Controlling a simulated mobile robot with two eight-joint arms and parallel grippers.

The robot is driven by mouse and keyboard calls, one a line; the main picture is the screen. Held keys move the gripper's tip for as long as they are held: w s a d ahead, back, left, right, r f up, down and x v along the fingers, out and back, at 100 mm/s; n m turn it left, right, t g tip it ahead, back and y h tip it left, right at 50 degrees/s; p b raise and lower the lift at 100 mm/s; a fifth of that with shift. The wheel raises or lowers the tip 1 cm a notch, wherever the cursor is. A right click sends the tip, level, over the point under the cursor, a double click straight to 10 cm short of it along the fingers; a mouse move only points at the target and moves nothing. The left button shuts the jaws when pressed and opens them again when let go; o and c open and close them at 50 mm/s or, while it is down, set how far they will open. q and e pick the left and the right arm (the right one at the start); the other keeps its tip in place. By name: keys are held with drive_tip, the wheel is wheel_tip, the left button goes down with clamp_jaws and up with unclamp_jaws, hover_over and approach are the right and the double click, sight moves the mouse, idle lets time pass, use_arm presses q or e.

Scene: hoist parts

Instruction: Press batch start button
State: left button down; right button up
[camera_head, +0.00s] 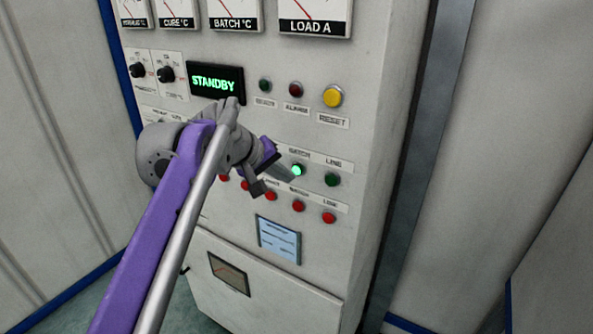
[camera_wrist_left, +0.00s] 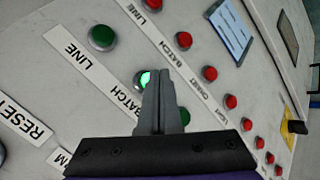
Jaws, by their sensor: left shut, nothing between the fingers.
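The batch start button (camera_head: 297,170) is a green push button glowing bright on the upper row of the control panel, under the label BATCH. It also glows in the left wrist view (camera_wrist_left: 143,79), partly hidden by the fingers. My left gripper (camera_head: 288,174) is shut and empty, its tips right at this button in the head view. In the left wrist view the shut fingertips (camera_wrist_left: 160,68) overlap the button's edge. I cannot tell whether they touch it. My right gripper is not in view.
The dark green LINE button (camera_head: 332,179) is just right of the batch button. A row of red buttons (camera_head: 298,205) lies below. A yellow RESET button (camera_head: 332,96) and a display reading STANDBY (camera_head: 216,83) are above. A blue-grey plate (camera_head: 278,239) is lower down.

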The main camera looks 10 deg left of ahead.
use_arm(q)
drive_tip(key=shift+s+a, duration=0.3)
drive_tip(key=shift+s, duration=0.5)
drive_tip(key=shift+s+a, duration=0.25)
drive_tip(key=shift+s, duration=0.5)
drive_tip(key=shift+s+a, duration=0.3)
drive_tip(key=shift+s, duration=0.5)
